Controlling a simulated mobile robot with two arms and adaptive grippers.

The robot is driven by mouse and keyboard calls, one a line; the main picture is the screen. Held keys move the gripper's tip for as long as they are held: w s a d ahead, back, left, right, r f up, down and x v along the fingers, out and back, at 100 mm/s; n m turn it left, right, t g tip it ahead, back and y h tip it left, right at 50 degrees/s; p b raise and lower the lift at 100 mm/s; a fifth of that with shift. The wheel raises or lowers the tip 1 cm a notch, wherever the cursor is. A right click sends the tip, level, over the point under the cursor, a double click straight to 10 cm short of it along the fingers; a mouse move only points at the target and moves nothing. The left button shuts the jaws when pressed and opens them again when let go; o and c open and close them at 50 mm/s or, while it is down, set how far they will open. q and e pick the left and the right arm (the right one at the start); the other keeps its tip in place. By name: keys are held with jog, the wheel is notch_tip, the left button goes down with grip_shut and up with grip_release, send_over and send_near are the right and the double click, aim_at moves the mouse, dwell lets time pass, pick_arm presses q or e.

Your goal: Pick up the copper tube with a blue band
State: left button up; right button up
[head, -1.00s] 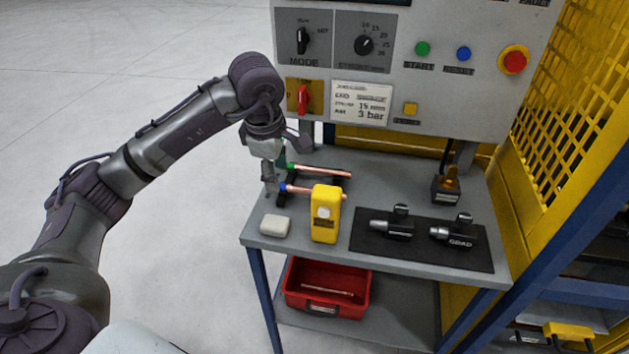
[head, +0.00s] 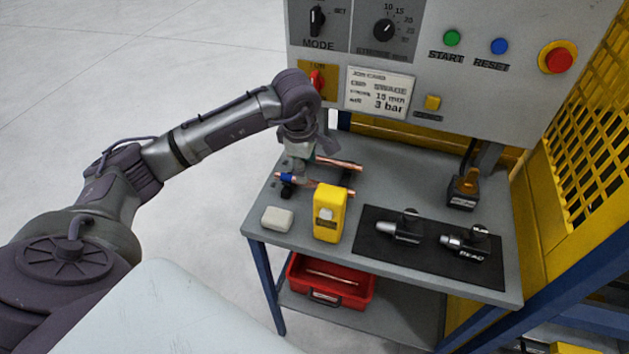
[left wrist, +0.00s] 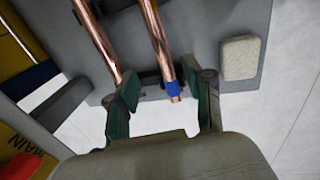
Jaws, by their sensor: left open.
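The copper tube with a blue band (head: 325,188) lies on the bench behind the yellow box, its banded end toward the left edge. In the left wrist view this tube (left wrist: 157,38) points in between my open fingers, blue band near its tip, with gaps on both sides. My left gripper (left wrist: 165,106) is open and empty; in the head view it (head: 296,172) hangs over the banded ends. A second copper tube (head: 340,163) lies behind the first; in the left wrist view one finger hides the end of this tube (left wrist: 97,38). My right gripper is not in view.
A dark rack (left wrist: 151,82) supports the tubes. A white block (head: 277,219) and a yellow box (head: 328,214) stand in front. A black mat (head: 365,240) with two dark tools lies right. A red bin (head: 365,292) is on the lower shelf. The press panel (head: 400,60) overhangs behind.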

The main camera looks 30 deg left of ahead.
aim_at(314, 184)
pick_arm(q)
notch_tip(314, 184, down, 3)
jog(key=shift+s+a+r+p, duration=0.1)
jog(key=shift+a+p, duration=0.05)
jog(key=shift+p, duration=1)
jog(key=shift+w+a+f, duration=0.1)
jog(key=shift+w+f, duration=0.1)
jog(key=shift+f, duration=1.05)
jog(key=shift+w, duration=0.1)
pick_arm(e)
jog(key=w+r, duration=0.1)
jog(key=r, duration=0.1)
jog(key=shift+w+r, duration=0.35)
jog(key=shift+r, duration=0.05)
pick_arm(q)
grip_shut()
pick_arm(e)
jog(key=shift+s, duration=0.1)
